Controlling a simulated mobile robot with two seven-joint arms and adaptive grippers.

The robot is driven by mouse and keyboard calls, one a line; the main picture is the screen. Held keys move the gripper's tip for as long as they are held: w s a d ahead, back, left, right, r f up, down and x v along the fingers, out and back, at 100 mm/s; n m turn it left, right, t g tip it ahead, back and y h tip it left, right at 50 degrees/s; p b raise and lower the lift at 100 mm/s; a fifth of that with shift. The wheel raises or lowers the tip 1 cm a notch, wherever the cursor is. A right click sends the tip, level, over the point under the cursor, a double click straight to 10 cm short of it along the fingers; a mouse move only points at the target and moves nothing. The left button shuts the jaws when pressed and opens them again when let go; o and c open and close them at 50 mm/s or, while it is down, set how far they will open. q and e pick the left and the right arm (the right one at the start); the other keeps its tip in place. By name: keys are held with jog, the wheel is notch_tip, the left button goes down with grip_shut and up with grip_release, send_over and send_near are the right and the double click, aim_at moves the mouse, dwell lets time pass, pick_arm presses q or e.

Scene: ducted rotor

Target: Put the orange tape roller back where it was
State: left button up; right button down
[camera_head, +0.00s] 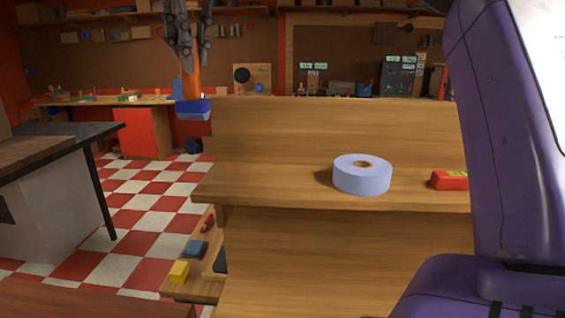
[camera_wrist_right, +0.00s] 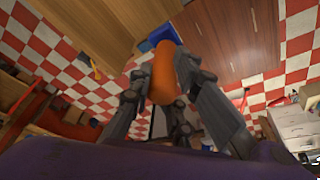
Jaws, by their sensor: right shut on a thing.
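The tape roller has an orange handle (camera_head: 193,83) and a blue end (camera_head: 193,108). It hangs upright in the head view, blue end down, left of the wooden shelf unit. My right gripper (camera_head: 188,60) points down and is shut on the orange handle from above. In the right wrist view the orange handle (camera_wrist_right: 163,72) sits between the fingers of my right gripper (camera_wrist_right: 160,85), with the blue end (camera_wrist_right: 160,38) beyond it. My left gripper is not in view.
The wooden shelf (camera_head: 290,187) holds a pale blue roll (camera_head: 362,180) and a red item (camera_head: 449,180); its left part is bare. Lower down are a yellow block (camera_head: 179,271) and a blue item (camera_head: 195,249). A dark-topped table (camera_head: 60,129) stands left. My purple arm covers the right side.

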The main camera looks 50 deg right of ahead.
jog(key=shift+s+d+f, duration=0.15)
jog(key=shift+s+d, duration=0.1)
jog(key=shift+s, duration=0.05)
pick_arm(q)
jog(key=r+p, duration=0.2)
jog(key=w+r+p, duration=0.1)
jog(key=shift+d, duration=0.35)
pick_arm(e)
jog(key=s+d+f, duration=0.7)
jog(key=d+f, duration=0.3)
jog(key=f, duration=0.2)
jog(key=shift+s+d+f, duration=0.25)
jog(key=shift+f, duration=0.05)
jog(key=c, duration=1.6)
grip_release()
jog(key=shift+f, duration=0.1)
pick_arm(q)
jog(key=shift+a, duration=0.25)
